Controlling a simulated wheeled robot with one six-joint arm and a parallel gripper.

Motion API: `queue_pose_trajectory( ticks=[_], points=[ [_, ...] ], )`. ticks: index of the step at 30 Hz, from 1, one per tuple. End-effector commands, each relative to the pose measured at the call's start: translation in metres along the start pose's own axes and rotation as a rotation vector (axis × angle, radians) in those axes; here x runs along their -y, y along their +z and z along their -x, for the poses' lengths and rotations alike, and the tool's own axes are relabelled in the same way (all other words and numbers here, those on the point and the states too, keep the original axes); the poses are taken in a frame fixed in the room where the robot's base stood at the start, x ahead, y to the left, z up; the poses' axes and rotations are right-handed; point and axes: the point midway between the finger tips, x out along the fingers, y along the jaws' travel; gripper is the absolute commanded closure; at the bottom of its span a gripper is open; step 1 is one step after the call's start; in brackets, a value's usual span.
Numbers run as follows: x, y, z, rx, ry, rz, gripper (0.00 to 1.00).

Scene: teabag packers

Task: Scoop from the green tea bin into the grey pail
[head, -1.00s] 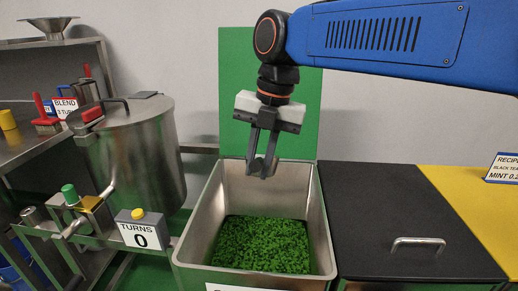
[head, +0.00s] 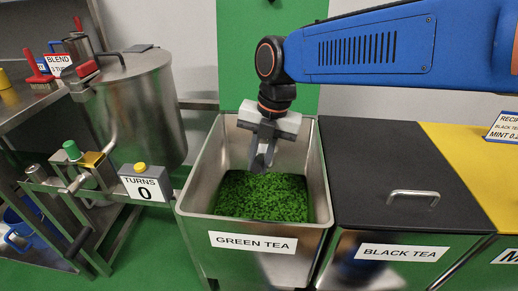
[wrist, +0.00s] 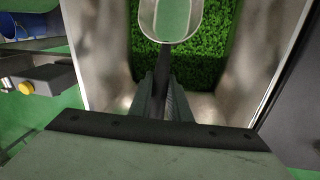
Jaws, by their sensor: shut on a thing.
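The green tea bin (head: 225,262) is an open metal bin labelled GREEN TEA, with its green lid raised behind it. Bright green leaf tea (head: 262,198) covers its floor. My gripper (head: 261,165) points down inside the bin mouth, above the tea. In the wrist view my gripper (wrist: 162,88) is shut on the dark handle of a metal scoop (wrist: 170,20). The scoop's bowl is over the tea; its inside looks smooth green, and I cannot tell whether it holds tea. In the head view the gripper hides the scoop. I do not see the grey pail.
A closed black lid (head: 385,170) with a handle covers the black tea bin on the right; a yellow lid (head: 470,160) lies beyond it. A metal blender drum (head: 140,105) and a turns counter (head: 147,188) stand left. A blue pail (head: 18,235) is at the far left.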

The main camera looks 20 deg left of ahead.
Motion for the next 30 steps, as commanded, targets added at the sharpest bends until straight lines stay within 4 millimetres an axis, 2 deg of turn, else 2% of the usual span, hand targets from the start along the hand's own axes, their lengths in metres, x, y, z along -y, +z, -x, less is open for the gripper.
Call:
queue_pose_trajectory(
  ticks=[30],
  points=[
    [0.024, 0.004, -0.129, -0.001, -0.002, -0.001, 1.00]
  ],
)
